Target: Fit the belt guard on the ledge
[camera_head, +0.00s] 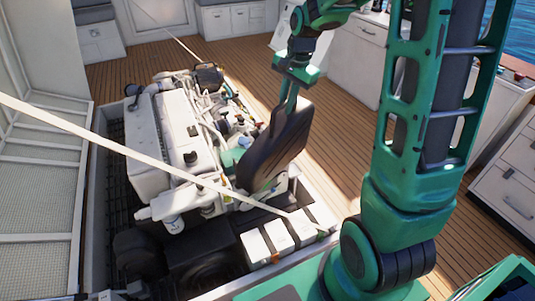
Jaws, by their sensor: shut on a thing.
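The belt guard (276,151) is a dark, rounded, elongated cover. It hangs tilted above the right side of the white engine (172,135). My gripper (290,100), at the end of my green arm, is shut on the guard's upper edge. The guard's lower end is close over the engine's front right part; I cannot tell whether it touches. It hides part of the engine behind it. I cannot make out the ledge clearly in this view.
An open hatch lid (40,190) stands at the left. A pale strap or rope (150,143) crosses in front of the engine. White boxes (285,236) sit in the hatch's front right. Cabinets (357,60) line the back and right. Wooden deck (335,150) is clear right of the hatch.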

